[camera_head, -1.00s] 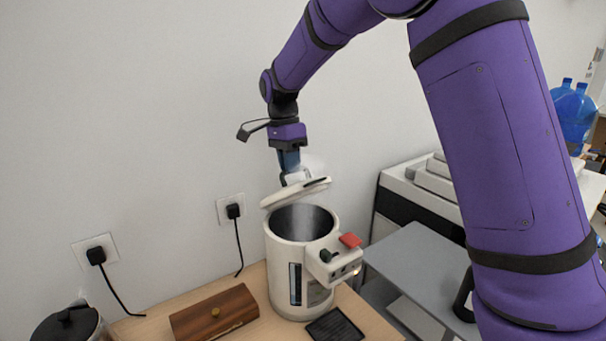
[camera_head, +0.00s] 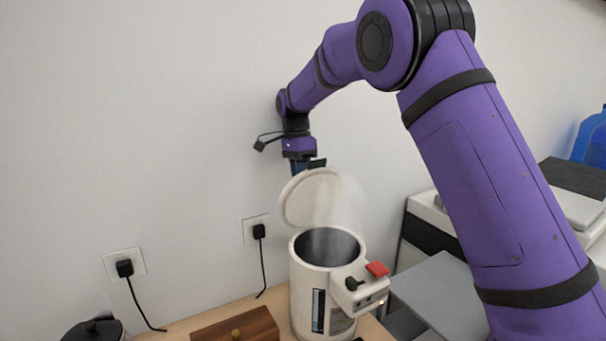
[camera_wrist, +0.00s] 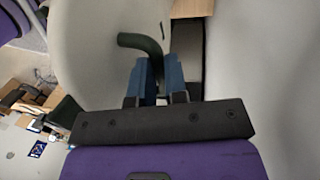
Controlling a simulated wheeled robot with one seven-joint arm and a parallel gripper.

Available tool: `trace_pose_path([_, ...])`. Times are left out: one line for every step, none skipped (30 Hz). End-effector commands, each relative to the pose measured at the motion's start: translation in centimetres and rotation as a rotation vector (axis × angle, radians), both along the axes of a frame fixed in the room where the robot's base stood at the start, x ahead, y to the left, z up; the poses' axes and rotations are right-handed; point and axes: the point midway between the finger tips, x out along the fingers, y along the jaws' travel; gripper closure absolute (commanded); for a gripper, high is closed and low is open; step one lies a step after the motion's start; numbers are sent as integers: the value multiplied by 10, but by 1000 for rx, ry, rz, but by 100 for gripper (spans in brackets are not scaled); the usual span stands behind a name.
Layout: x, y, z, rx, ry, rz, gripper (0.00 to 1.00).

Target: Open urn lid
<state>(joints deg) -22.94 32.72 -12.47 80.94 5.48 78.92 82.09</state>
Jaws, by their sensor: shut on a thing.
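The white urn (camera_head: 303,296) stands on the wooden counter with steam rising from its open mouth. Its round lid (camera_head: 309,199) is tilted steeply up at the back of the rim, its underside facing the head camera. My gripper (camera_head: 300,168) is behind the raised lid, which partly hides the fingers. In the wrist view, the blue fingers of my gripper (camera_wrist: 157,70) are close together at a dark curved handle (camera_wrist: 142,44) on the pale lid (camera_wrist: 105,40). The exact contact is partly hidden there.
A red lever (camera_head: 377,269) and a black knob sit on the urn's front. A wooden box (camera_head: 236,328) and a dark-lidded pot (camera_head: 95,329) are to the left. The wall with plugged-in cords (camera_head: 125,268) is close behind. A grey surface (camera_head: 436,290) lies to the right.

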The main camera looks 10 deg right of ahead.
Motion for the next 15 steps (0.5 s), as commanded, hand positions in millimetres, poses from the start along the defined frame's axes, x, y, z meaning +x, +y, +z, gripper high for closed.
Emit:
trace_pose_path([-1, 0, -7, -3, 13, 0, 100])
trace_pose_path([-1, 0, -7, -3, 13, 0, 100])
trace_pose_path([-1, 0, -7, -3, 14, 0, 100])
trace_pose_path([-1, 0, -7, -3, 14, 0, 100])
trace_pose_path([-1, 0, -7, -3, 14, 0, 100])
trace_pose_path([-1, 0, -7, -3, 14, 0, 100])
trace_pose_path([-1, 0, -7, -3, 14, 0, 100])
trace_pose_path([-1, 0, -7, -3, 14, 0, 100])
trace_pose_path([-1, 0, -7, -3, 14, 0, 100])
trace_pose_path([-1, 0, -7, -3, 14, 0, 100])
trace_pose_path([-2, 0, -7, -3, 14, 0, 100])
trace_pose_path([-1, 0, -7, -3, 14, 0, 80])
trace_pose_path([-1, 0, -7, -3, 14, 0, 73])
trace_pose_path([-1, 0, -6, -3, 13, 0, 66])
trace_pose_path([-1, 0, -5, -2, 11, 0, 61])
